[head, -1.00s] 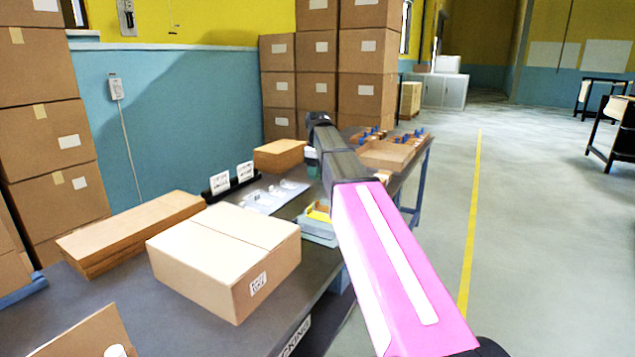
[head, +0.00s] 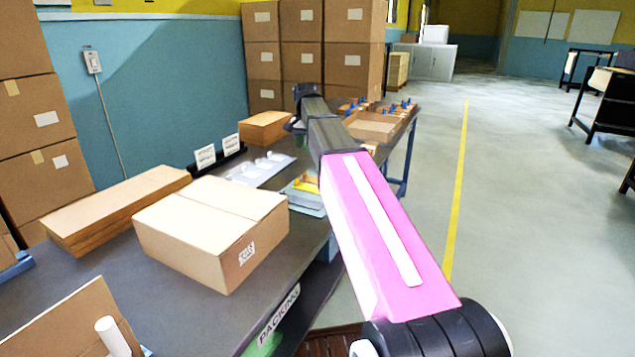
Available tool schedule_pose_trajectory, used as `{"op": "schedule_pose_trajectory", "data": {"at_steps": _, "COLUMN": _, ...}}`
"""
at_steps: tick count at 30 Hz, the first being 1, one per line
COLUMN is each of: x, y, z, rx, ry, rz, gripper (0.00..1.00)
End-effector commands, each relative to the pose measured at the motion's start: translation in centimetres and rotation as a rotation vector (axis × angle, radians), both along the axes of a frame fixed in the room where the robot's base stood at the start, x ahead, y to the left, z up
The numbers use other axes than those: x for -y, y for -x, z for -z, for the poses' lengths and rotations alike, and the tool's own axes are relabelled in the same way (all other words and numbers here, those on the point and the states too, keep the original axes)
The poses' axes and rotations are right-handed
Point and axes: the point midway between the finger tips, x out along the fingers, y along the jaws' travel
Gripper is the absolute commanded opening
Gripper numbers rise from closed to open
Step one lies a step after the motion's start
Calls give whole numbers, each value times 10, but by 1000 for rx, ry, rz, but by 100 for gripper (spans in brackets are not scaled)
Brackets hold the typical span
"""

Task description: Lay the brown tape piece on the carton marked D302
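A closed cardboard carton (head: 195,235) stands on the dark packing table, with a small white label (head: 247,253) on its front side. The label's print is too small to read surely, so I cannot tell if it says D302. I cannot make out a brown tape piece. My arm reaches over the table's right edge, beyond the carton. My gripper does not show; the far end of the arm hides what lies behind and below it.
Flat cardboard (head: 115,212) lies left of the carton. A grey and yellow item (head: 306,190), two white sign cards (head: 218,150), a smaller brown box (head: 265,127) and a tray (head: 375,127) stand farther back. The floor right of the table is clear.

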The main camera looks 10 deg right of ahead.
Motion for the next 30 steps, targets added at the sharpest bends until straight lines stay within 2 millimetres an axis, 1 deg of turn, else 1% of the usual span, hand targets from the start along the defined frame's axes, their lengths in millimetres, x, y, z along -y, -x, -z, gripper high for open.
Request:
{"op": "schedule_pose_trajectory", "data": {"at_steps": 3, "x": 0, "y": 0, "z": 1, "rx": 0, "ry": 0, "rz": 75, "gripper": 38}}
{"op": "schedule_pose_trajectory", "data": {"at_steps": 8, "x": 1, "y": 0, "z": 9, "rx": -1, "ry": -1, "rz": 97, "gripper": 38}}
{"op": "schedule_pose_trajectory", "data": {"at_steps": 16, "x": 0, "y": 0, "z": 46, "rx": -2, "ry": 0, "rz": 95, "gripper": 38}}
{"op": "schedule_pose_trajectory", "data": {"at_steps": 18, "x": 0, "y": 0, "z": 53, "rx": -1, "ry": 0, "rz": 94, "gripper": 38}}
{"op": "schedule_pose_trajectory", "data": {"at_steps": 26, "x": -1, "y": 0, "z": 69, "rx": -1, "ry": 0, "rz": 93, "gripper": 38}}
{"op": "schedule_pose_trajectory", "data": {"at_steps": 30, "x": -3, "y": 0, "z": 88, "rx": -1, "ry": 0, "rz": 93, "gripper": 38}}
